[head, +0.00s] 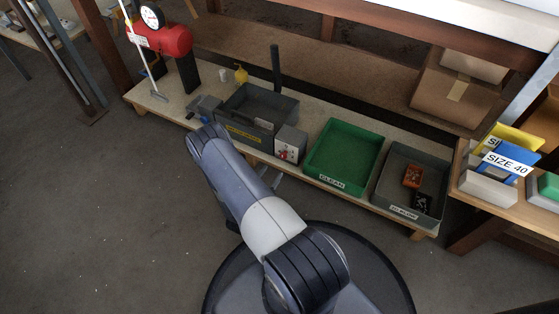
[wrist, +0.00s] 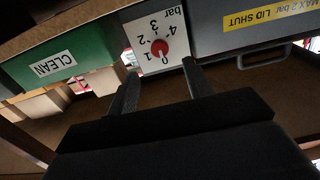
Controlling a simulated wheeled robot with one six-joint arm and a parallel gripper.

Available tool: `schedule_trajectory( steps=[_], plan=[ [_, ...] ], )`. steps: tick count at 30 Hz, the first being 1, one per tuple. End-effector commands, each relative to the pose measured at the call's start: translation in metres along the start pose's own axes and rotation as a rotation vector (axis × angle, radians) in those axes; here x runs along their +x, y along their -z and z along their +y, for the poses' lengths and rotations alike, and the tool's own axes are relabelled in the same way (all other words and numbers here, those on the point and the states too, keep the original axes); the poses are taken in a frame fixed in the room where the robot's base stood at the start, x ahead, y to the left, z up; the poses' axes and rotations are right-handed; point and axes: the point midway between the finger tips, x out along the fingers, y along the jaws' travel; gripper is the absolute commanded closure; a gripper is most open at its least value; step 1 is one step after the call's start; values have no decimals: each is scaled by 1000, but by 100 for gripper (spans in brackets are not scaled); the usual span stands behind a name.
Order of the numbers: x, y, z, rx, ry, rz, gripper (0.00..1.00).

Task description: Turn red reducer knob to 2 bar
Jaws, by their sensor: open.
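The red reducer knob (wrist: 159,49) sits on a white dial plate (wrist: 168,22) marked in bar, with small numerals around it. I cannot tell which number the knob points to. My gripper (wrist: 160,68) is open, with its two dark fingers pointing at the dial plate, one on either side of the knob in the wrist view. The knob appears between and just beyond the fingertips, and nothing is held. In the head view the grey reducer box (head: 291,143) stands on the low bench; my gripper is mostly hidden by my arm there.
A dark grey bin (head: 262,104) with a yellow label, reading "MAX 2 bar LID SHUT" in the wrist view, stands beside the reducer box. On its other side is a green CLEAN tray (head: 345,150). A grey tray (head: 407,205) with small parts stands further right. Open floor (head: 100,220) lies left.

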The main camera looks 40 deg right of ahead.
Motion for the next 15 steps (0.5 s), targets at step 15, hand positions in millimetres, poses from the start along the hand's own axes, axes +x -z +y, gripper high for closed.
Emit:
schedule_trajectory(
  steps=[15],
  plan=[
    [78,-2,0,3,-1,-1,52]
  ],
)
